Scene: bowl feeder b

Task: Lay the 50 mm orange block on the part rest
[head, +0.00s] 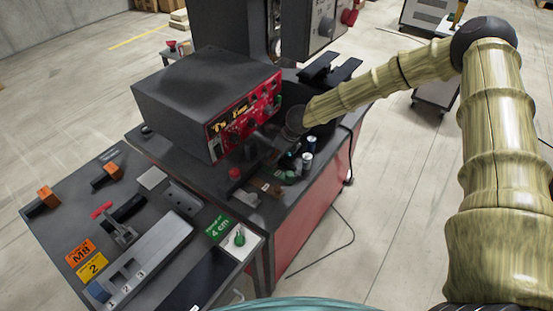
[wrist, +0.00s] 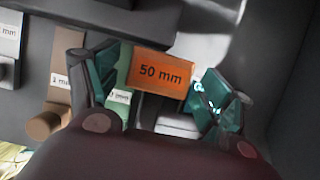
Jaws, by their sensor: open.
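The orange block (wrist: 160,72) marked "50 mm" shows in the wrist view, between the two teal-padded fingers of my gripper (wrist: 165,88). The fingers are spread, with the left finger close to the block's left end and the right finger near its right end. I cannot tell whether either finger touches it. In the head view my gripper (head: 262,143) is low over the machine table, in front of the red control panel. The block cannot be made out there. I cannot tell for certain which fixture is the part rest.
A dark box with a red panel (head: 240,115) stands behind my gripper. Cans (head: 307,160) stand close to its right. Smaller labelled blocks (wrist: 62,95) lie left of the orange block. The front bench holds a red-handled clamp (head: 118,228) and a numbered grey fixture (head: 140,265).

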